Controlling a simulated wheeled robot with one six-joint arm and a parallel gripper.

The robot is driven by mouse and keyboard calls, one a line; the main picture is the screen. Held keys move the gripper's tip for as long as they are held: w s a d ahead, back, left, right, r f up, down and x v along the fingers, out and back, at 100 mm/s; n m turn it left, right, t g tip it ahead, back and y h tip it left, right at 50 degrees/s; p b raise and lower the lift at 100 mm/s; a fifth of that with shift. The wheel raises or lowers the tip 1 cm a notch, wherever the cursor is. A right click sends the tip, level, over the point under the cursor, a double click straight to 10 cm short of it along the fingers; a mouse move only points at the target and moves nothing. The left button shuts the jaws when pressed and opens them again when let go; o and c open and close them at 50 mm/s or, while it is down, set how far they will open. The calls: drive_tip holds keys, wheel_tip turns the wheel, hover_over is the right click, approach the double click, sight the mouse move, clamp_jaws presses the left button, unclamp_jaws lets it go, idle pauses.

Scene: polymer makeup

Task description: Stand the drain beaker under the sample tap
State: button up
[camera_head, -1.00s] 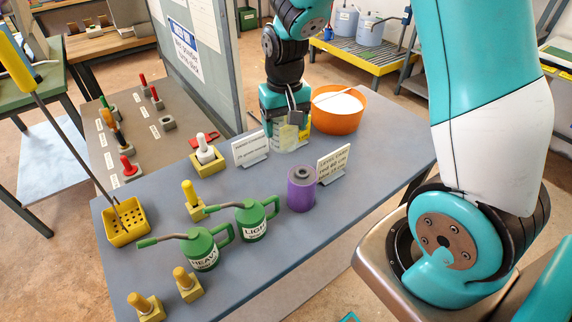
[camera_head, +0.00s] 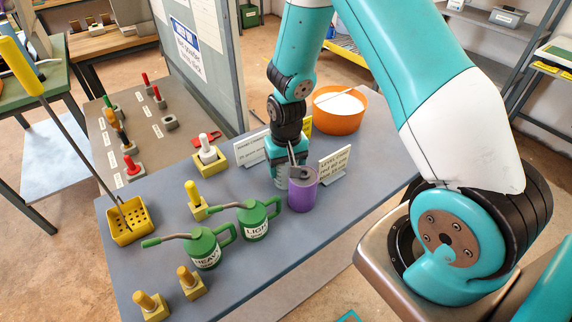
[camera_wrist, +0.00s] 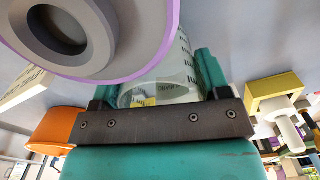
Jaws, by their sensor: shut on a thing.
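The drain beaker is clear with dark print; it shows in the wrist view (camera_wrist: 168,88) between the teal fingers of my gripper (camera_wrist: 156,80). In the head view my gripper (camera_head: 284,160) points down over the grey table, and the beaker (camera_head: 280,182) shows just below it. My gripper is shut on the beaker. Part of the beaker is hidden by the gripper and by a purple cylinder (camera_head: 302,195) with a grey ringed top. I cannot tell from the head view whether the beaker touches the table. I cannot make out a sample tap in either view.
The purple cylinder stands very close to the beaker, with a white sign (camera_head: 334,165) beside it. An orange bowl (camera_head: 338,122) of white material stands behind. Green oil cans (camera_head: 205,250) (camera_head: 254,218) and yellow blocks (camera_head: 150,306) are at left. The table's front right is clear.

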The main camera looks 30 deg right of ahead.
drive_tip(key=shift+f, duration=0.1)
drive_tip(key=o, duration=0.9)
